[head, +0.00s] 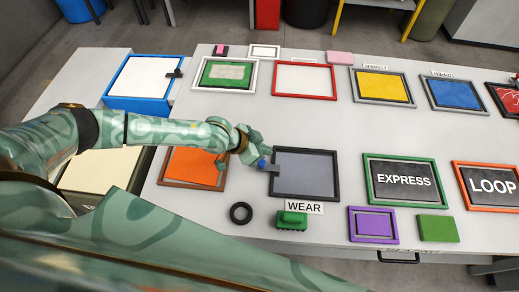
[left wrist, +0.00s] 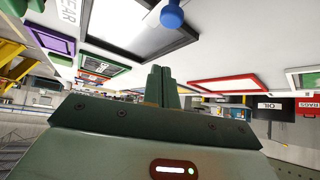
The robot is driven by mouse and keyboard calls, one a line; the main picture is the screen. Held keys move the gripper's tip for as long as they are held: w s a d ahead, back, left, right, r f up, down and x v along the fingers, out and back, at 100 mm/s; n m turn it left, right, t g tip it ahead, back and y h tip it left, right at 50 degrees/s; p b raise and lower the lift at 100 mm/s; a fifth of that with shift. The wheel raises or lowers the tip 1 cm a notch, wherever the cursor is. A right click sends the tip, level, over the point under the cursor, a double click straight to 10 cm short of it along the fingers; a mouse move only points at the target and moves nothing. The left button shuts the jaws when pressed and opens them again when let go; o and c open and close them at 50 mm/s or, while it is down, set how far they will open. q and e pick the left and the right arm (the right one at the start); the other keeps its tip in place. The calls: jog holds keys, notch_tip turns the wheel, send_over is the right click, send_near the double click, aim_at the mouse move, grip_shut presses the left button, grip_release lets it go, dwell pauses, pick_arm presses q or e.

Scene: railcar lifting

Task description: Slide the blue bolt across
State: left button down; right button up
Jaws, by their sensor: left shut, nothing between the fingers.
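The blue bolt (head: 262,164) shows in the head view as a small blue knob at the left edge of a dark-framed grey panel (head: 305,174). In the left wrist view the blue knob (left wrist: 172,14) is at the top edge, just above and apart from the fingertips, in front of the dark frame. My left gripper (head: 260,150) reaches in from the left, close to the knob at the panel's upper left corner. Its fingers (left wrist: 161,72) are together and empty in the left wrist view. I cannot tell from the head view whether they touch the knob. My right gripper is not in view.
An orange panel (head: 192,167) lies left of the grey one, and the EXPRESS board (head: 403,197) lies right. In front are a black ring (head: 241,213), a green brick (head: 291,220) and a WEAR label (head: 304,207). Bare table lies behind the grey panel.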

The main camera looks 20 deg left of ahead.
aim_at(263, 161)
pick_arm(q)
jog(key=b+x, duration=0.2)
jog(key=x, duration=0.4)
jog(key=shift+f, duration=0.2)
jog(key=shift+s+a+f, duration=0.15)
jog(key=shift+s+a, duration=0.05)
jog(key=shift+a, duration=0.05)
jog(key=shift+s+a+p, duration=0.55)
jog(key=shift+s+a, duration=0.25)
jog(key=shift+s+a+f, duration=0.1)
jog(key=shift+s+a, duration=0.25)
jog(key=shift+a, duration=0.25)
jog(key=shift+s+a+f, duration=0.1)
jog(key=shift+s+a, duration=0.15)
jog(key=shift+a, duration=0.6)
jog(key=shift+s+a, duration=0.3)
jog(key=shift+a, duration=0.55)
